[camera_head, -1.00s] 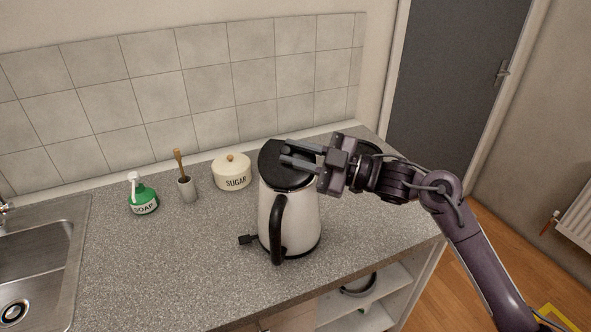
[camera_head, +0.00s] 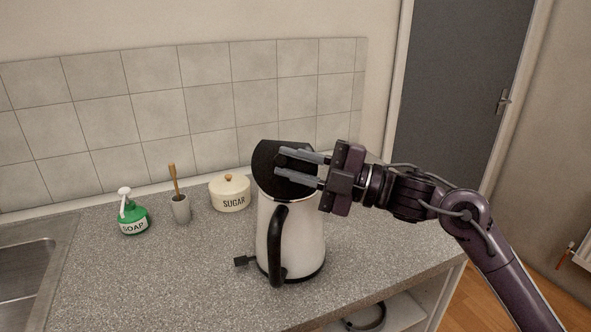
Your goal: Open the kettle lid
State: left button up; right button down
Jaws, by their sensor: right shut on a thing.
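The white kettle (camera_head: 297,235) stands upright on the counter, its black handle (camera_head: 278,245) facing me. Its black lid (camera_head: 264,160) looks tilted up, with the far edge raised; how wide the gap is I cannot tell. My right gripper (camera_head: 277,163) reaches in from the right over the lid. Its two grey fingers lie across the lid and are shut on a dark part of it, mostly hidden between them. My left gripper is out of view.
A sugar pot (camera_head: 230,195), a grey cup with a brush (camera_head: 181,209) and a green soap bottle (camera_head: 133,217) stand to the left. The sink (camera_head: 25,262) is at far left. A tiled wall (camera_head: 160,110) is behind. The front counter (camera_head: 170,280) is clear.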

dwell(0.4)
jog(key=c, duration=1.3)
grip_release()
jog(key=b+v, duration=0.2)
jog(key=v, duration=0.5)
jog(key=shift+s+d+f, duration=0.1)
jog(key=shift+s+d, duration=0.05)
jog(key=shift+d, duration=0.2)
jog(key=shift+d, duration=0.1)
